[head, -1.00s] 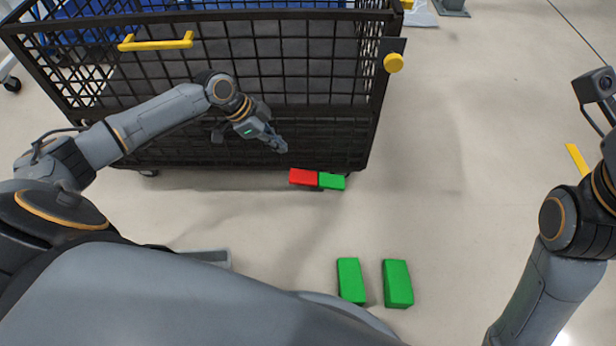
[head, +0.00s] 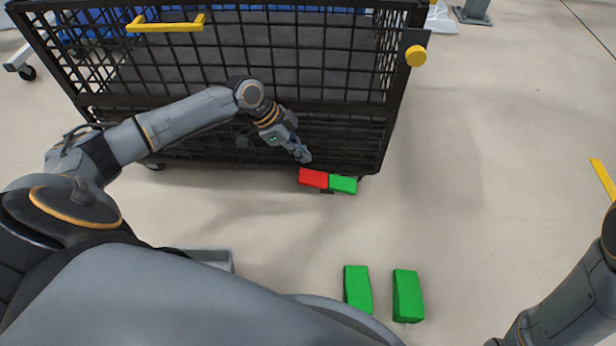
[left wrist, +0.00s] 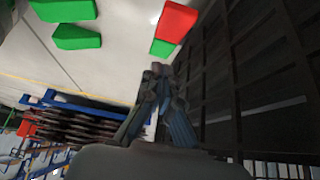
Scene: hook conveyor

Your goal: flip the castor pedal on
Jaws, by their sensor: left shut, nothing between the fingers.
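The castor pedal shows as a red pad (head: 313,178) and a green pad (head: 343,185) side by side, low at the front right corner of the black mesh cart (head: 250,158). In the left wrist view the red pad (left wrist: 178,20) and green pad (left wrist: 162,47) lie just beyond the fingertips. My left gripper (head: 303,157) is shut and empty, just above the red pad and close to the cart's lower front. It also shows in the left wrist view (left wrist: 160,72). I cannot tell whether it touches the pad. My right gripper is out of view.
The cart has a yellow handle (head: 166,23) and a yellow knob (head: 416,56). Two green blocks (head: 357,289) (head: 407,295) stand on the floor near my base. A yellow floor strip (head: 604,179) lies at the right. The floor right of the cart is clear.

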